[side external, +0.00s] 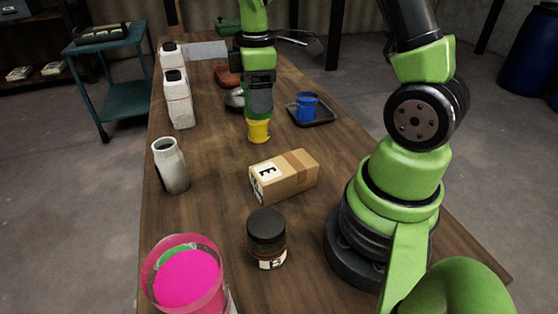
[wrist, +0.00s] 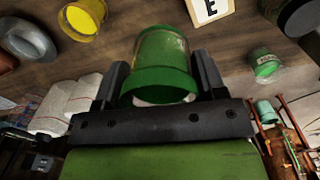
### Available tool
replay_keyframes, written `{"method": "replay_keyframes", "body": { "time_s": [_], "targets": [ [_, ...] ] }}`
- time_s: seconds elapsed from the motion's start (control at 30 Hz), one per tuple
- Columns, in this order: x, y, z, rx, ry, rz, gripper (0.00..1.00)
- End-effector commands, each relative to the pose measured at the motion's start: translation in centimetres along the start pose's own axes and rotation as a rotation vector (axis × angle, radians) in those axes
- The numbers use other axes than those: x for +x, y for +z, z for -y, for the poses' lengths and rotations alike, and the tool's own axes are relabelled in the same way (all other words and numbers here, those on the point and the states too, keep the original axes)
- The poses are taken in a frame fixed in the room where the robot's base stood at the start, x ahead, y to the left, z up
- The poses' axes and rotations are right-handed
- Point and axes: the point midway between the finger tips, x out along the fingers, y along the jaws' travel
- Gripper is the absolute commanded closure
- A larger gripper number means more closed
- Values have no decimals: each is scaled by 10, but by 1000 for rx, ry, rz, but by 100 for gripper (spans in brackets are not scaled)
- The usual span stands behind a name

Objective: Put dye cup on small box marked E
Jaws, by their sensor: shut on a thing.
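My gripper (side external: 258,115) is shut on a cup. Only part of the E label (wrist: 210,8) shows at the wrist view's top edge. The box's top is bare.
A blue cup (side external: 306,107) stands on a dark tray (side external: 326,120) to the right. White bottles (side external: 178,100) and a grey-white jug (side external: 171,166) line the left edge. A dark-lidded jar (side external: 266,235) and a pink-filled vat (side external: 190,278) stand nearer.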

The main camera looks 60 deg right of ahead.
Motion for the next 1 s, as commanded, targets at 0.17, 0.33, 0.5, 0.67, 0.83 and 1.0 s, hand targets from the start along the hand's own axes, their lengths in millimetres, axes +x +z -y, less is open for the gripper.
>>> {"method": "replay_keyframes", "body": {
  "time_s": [0.17, 0.33, 0.5, 0.67, 0.83, 1.0],
  "targets": [
    [-13, 27, 23, 26, 1, -1, 64],
    [-1, 35, 31, 33, -6, 4, 64],
    [30, 35, 32, 33, -7, 5, 64],
    [46, 34, 32, 33, -3, 3, 64],
    [70, 35, 33, 32, -6, 4, 64],
    [85, 34, 33, 32, -2, 1, 64]
  ]
}}
